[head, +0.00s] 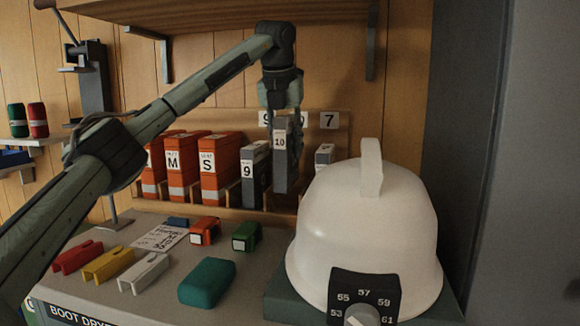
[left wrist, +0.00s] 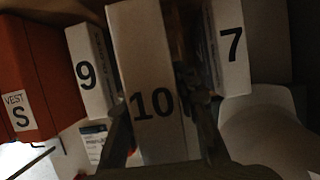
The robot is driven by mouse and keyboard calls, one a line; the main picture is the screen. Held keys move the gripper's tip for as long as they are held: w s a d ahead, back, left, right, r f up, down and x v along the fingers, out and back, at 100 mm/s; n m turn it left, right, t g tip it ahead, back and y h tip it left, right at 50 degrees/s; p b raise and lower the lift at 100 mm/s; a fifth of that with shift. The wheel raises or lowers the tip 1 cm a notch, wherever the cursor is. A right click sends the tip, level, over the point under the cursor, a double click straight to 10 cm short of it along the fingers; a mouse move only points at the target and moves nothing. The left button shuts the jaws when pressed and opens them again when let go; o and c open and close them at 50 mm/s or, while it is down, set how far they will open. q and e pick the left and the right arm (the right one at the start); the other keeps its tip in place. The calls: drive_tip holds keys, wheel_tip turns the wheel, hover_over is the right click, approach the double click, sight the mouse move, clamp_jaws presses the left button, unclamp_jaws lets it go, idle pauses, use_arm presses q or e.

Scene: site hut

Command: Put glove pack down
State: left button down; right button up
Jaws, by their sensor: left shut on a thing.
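The glove pack marked 10 (head: 280,178) is a narrow grey box with a white label. My left gripper (head: 284,125) comes down from above and is shut on it. The pack is upright at the rack (head: 256,216), between the pack marked 9 (head: 250,184) and another grey pack (head: 324,157) on the right. Its top stands higher than theirs. In the left wrist view the 10 pack (left wrist: 148,60) is between my fingers, with the 9 pack (left wrist: 92,75) on its left and a pack marked 7 (left wrist: 230,50) on its right. I cannot tell whether its base touches the rack.
Orange vest packs (head: 220,168) fill the rack's left part. A white helmet-shaped dome (head: 345,230) with a dial (head: 363,298) stands close at the right front. Small coloured clips and a teal block (head: 207,282) lie on the counter. A shelf (head: 215,12) overhangs above.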

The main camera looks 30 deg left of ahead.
use_arm(q)
drive_tip(key=w, duration=0.2)
drive_tip(key=shift+w+a+r+p, duration=0.15)
drive_tip(key=shift+w+a+p, duration=0.15)
drive_tip(key=shift+p, duration=0.1)
wheel_tip(320, 180, down, 2)
drive_tip(key=shift+s+f, duration=0.1)
drive_tip(key=shift+f, duration=0.15)
wheel_tip(320, 180, down, 4)
drive_tip(key=shift+f+b, duration=0.1)
drive_tip(key=shift+b, duration=0.25)
drive_tip(key=shift+a+f, duration=0.1)
drive_tip(key=shift+f, duration=0.1)
drive_tip(key=shift+w, duration=0.2)
drive_tip(key=shift+f, duration=0.2)
drive_tip(key=c, duration=1.2)
unclamp_jaws()
drive_tip(key=shift+o, duration=0.2)
use_arm(e)
drive_tip(key=shift+f, duration=0.7)
